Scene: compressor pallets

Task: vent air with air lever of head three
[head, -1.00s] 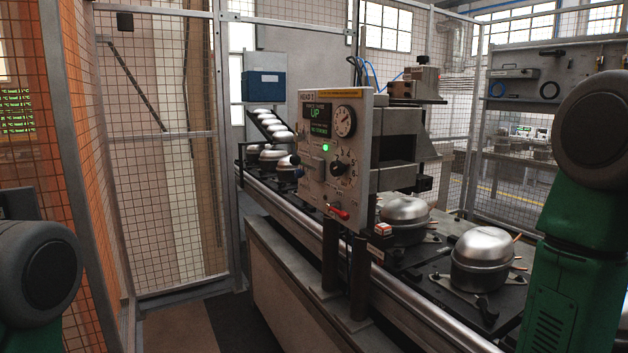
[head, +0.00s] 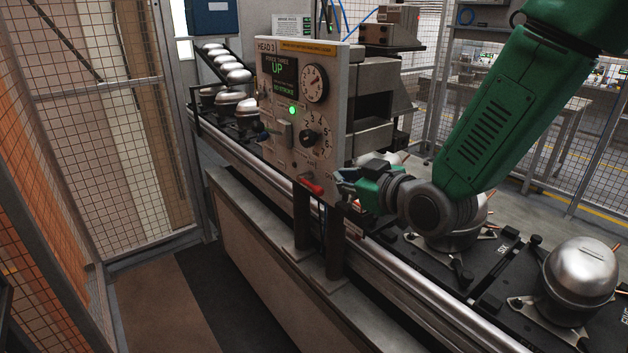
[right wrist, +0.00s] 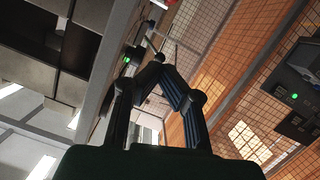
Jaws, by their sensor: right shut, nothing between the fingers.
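The control panel labelled HEAD 3 (head: 273,100) stands over the conveyor in the head view. Its screen reads UP, and a green light is lit. A red-handled lever (head: 313,187) sticks out at the panel's lower edge. My right gripper (head: 340,180) is just right of the lever, at the panel's lower right corner. It appears apart from the red handle. In the right wrist view the fingers (right wrist: 158,62) meet at the tips with nothing between them. My left gripper is not in view.
Silver domed compressors (head: 580,275) sit on dark pallets along the conveyor, partly under my right arm. A metal rail (head: 400,292) runs along the near side. Two dark posts (head: 335,240) stand below the panel. Mesh fencing (head: 110,150) closes the left; the floor before it is clear.

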